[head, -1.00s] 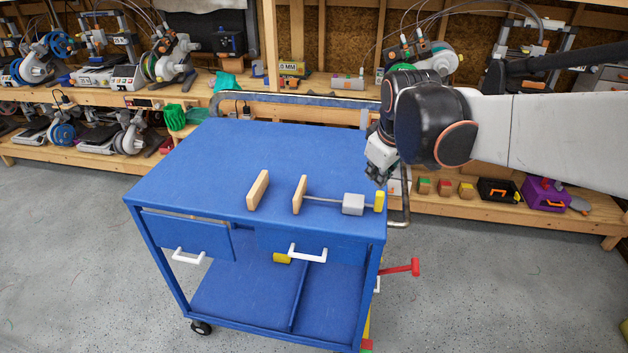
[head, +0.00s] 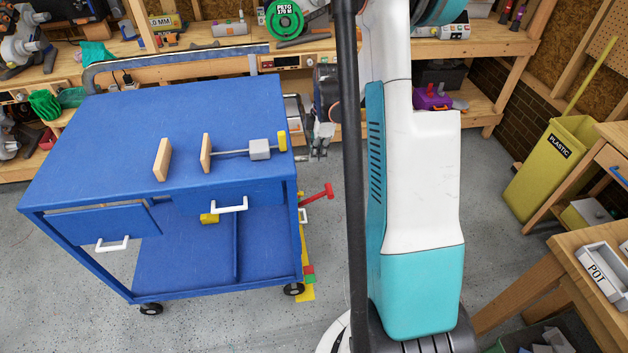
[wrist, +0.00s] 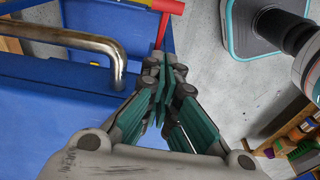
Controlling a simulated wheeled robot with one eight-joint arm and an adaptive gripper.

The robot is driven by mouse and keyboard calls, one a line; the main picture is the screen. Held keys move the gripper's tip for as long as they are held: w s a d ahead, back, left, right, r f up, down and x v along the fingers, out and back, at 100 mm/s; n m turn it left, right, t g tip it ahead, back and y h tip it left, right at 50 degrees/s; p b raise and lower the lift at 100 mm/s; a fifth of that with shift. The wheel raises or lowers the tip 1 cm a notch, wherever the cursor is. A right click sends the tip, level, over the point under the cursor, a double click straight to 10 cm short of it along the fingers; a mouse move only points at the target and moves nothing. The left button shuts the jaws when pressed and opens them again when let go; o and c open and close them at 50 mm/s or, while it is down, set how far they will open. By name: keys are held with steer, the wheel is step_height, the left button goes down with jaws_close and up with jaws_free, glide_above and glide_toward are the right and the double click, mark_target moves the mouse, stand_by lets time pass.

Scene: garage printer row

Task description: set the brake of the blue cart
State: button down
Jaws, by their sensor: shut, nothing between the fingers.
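The blue cart (head: 190,115) stands at the left in the head view. A red lever with a T-shaped end (head: 318,193) sticks out from its right side. Below it is a yellow upright strip with red and green patches (head: 307,278). My gripper (head: 318,154) is beside the cart's right edge, above the lever in the picture. In the wrist view my gripper (wrist: 163,68) is shut and empty, its tips pointing toward the red lever (wrist: 163,8). I cannot tell whether they touch.
The cart's top carries a wooden clamp with a grey block (head: 260,149). A metal handle bar (wrist: 95,42) runs close to my gripper's left. A workbench (head: 220,60) stands behind, with a yellow plastic bin (head: 553,165) and wooden table (head: 590,255) at the right. Floor left of the cart is clear.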

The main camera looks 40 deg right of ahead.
steer(key=f, duration=0.1)
steer(key=b, duration=0.3)
glide_above(320, 193)
steer(key=a, duration=0.2)
steer(key=f, duration=0.9)
steer(key=shift+w+d+f, duration=0.15)
steer(key=shift+w+f, duration=0.05)
steer(key=shift+w, duration=0.1)
steer(key=shift+s+d+f+b, duration=0.25)
steer(key=shift+d+f+b, duration=0.2)
steer(key=shift+f, duration=0.2)
steer(key=shift+s+d+f+b, duration=0.3)
steer(key=shift+d+f, duration=0.1)
steer(key=shift+f, duration=0.2)
steer(key=shift+s+d+f, duration=0.1)
steer(key=shift+d+f, duration=0.1)
steer(key=shift+f, duration=0.1)
steer(key=shift+f, duration=0.1)
